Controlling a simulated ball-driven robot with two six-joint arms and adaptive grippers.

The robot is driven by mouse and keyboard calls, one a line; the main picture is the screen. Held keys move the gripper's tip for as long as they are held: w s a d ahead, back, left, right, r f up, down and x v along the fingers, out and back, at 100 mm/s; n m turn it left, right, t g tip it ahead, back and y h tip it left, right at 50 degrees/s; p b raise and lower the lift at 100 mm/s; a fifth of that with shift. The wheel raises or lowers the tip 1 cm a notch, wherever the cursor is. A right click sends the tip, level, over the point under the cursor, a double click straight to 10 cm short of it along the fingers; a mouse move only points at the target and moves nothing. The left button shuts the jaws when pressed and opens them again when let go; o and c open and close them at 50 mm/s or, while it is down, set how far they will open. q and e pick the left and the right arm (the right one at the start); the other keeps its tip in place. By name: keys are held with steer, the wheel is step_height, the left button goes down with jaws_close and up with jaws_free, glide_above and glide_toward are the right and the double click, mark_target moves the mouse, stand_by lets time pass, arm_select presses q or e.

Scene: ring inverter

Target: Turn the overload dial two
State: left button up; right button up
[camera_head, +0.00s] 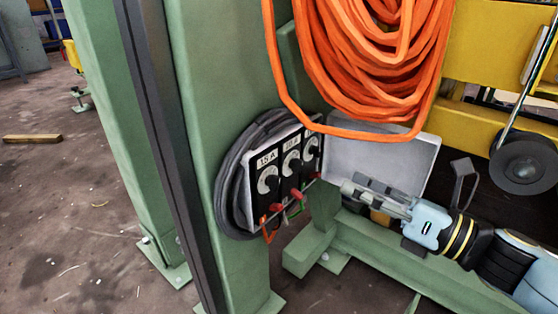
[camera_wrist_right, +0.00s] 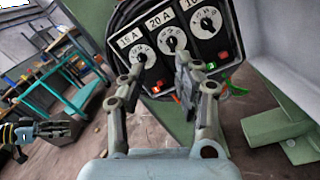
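A dark panel in a pale box (camera_head: 248,190) is mounted on the green post and carries three round white dials. The middle dial (camera_head: 291,165), labelled 20 A, also shows in the right wrist view (camera_wrist_right: 171,44). The 15 A dial (camera_head: 267,180) is left of it and another dial (camera_head: 312,147) is right of it. My right gripper (camera_head: 347,189) is to the right of the panel. In the right wrist view its fingers (camera_wrist_right: 158,84) are spread and empty, with the dials beyond them; no contact is visible. My left gripper (camera_wrist_right: 62,129) shows small at that view's left edge, its opening unclear.
A coiled orange cable (camera_head: 370,60) hangs above the panel and droops close to it. A dark cable loops around the box. Red parts (camera_head: 296,194) sit below the dials. A green beam (camera_head: 390,260) runs beneath my right arm. A yellow frame (camera_head: 490,45) stands at right.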

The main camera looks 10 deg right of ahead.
mark_target(301, 168)
steer(key=shift+n+h, duration=0.5)
steer(key=shift+n, duration=0.1)
steer(key=x, duration=0.3)
steer(key=f+b+x, duration=0.1)
steer(key=x, duration=0.6)
steer(key=shift+w+d+f, duration=0.2)
steer(key=shift+d+f, duration=0.1)
steer(key=shift+f, duration=0.05)
steer(key=shift+w+a+r, duration=0.1)
steer(key=shift+w+a, duration=0.2)
steer(key=shift+w, duration=0.1)
arm_select(q)
steer(key=s+f, duration=0.1)
steer(key=f, duration=0.1)
steer(key=s+f, duration=0.2)
steer(key=shift+s+a, duration=0.2)
steer(key=shift+a, duration=0.2)
arm_select(e)
jaws_close()
